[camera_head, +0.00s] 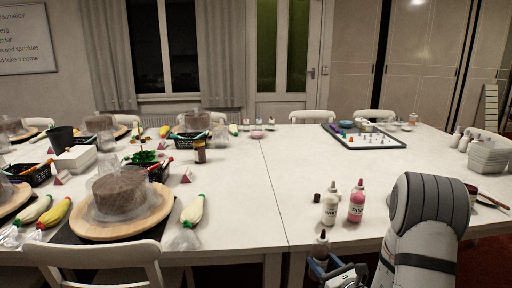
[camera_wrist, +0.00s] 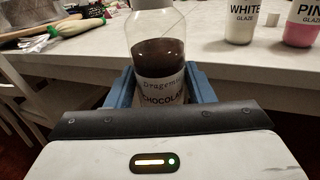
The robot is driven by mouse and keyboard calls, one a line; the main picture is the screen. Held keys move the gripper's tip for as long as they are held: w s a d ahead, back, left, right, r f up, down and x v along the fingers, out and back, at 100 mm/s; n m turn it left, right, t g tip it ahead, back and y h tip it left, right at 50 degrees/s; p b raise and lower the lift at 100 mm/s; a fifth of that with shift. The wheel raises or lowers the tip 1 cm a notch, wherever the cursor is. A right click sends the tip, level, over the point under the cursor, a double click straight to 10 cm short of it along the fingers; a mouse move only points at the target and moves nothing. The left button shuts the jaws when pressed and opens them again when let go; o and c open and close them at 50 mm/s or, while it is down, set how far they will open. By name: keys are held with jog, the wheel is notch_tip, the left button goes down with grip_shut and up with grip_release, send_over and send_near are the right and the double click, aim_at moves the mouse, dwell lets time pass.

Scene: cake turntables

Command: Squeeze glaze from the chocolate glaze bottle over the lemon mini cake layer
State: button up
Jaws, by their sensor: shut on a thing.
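The chocolate glaze bottle (camera_head: 320,246) is held upright just off the table's front edge, low in the head view. In the wrist view the chocolate glaze bottle (camera_wrist: 158,55) is clear, with dark glaze inside and a label reading CHOCOLATE. My gripper (camera_wrist: 160,90) is shut on it, with a blue finger on each side. In the head view my gripper (camera_head: 322,266) is partly hidden by my arm. I cannot pick out a lemon mini cake layer. A brown cake (camera_head: 120,191) with clear wrap around it stands on a wooden turntable (camera_head: 94,230) at left.
Piping bags (camera_head: 193,210) lie at left. A dark tray (camera_head: 364,137) is at the back right. The table's middle is clear.

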jog(key=a+f+n+y, duration=0.1)
jog(key=a+f, duration=0.2)
jog(key=a, duration=0.3)
notch_tip(320, 180, up, 7)
jog(key=p, duration=1.4)
jog(key=shift+s+d+g, duration=0.3)
jog(key=shift+s+d, duration=0.05)
